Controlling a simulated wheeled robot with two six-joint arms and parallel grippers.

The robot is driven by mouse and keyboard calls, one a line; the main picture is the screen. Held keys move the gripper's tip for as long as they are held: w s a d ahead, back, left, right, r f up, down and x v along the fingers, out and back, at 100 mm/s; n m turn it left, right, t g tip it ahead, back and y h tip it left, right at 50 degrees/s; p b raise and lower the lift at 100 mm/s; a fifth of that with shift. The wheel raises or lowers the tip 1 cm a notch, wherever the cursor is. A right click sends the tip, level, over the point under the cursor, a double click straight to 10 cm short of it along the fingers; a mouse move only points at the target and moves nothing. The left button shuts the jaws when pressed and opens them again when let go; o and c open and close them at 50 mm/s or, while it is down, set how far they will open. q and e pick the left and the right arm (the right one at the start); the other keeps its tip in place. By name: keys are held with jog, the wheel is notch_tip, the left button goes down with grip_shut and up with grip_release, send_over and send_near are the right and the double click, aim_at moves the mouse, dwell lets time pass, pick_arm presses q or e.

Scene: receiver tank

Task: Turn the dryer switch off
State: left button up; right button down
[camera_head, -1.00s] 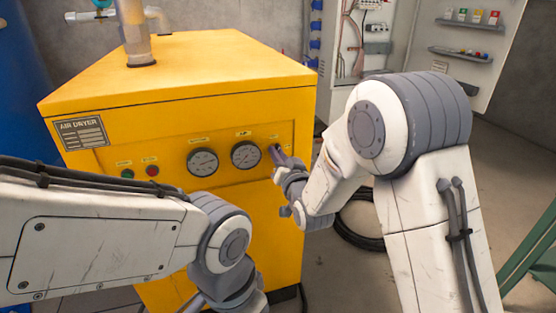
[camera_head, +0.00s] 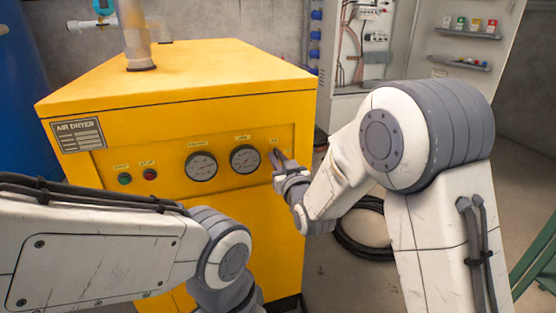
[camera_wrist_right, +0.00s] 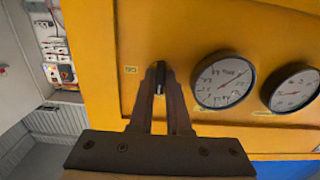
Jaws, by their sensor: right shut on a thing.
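The yellow air dryer (camera_head: 220,230) stands in front of me, with two round gauges (camera_head: 245,159) on its front panel. The dryer switch is a small black knob (camera_wrist_right: 160,72) on that panel beside the gauges. A small label (camera_wrist_right: 130,69) is next to it. My right gripper (camera_head: 276,156) is at the panel's right end, and its fingers hide most of the switch in the head view. In the right wrist view the right gripper (camera_wrist_right: 161,88) is shut on the knob, one finger on each side. My left arm crosses the lower left; its gripper is out of view.
A green button (camera_head: 124,179) and a red button (camera_head: 150,174) sit left of the gauges. A vertical pipe (camera_head: 135,35) rises from the dryer's top. An open electrical cabinet (camera_head: 368,50) stands behind at right. A black hose coil (camera_head: 365,240) lies on the floor.

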jog(key=shift+f, duration=0.1)
jog(key=c, duration=0.9)
grip_release()
jog(key=shift+s, duration=0.1)
jog(key=shift+b+v, duration=1.6)
jog(key=shift+v, duration=3.55)
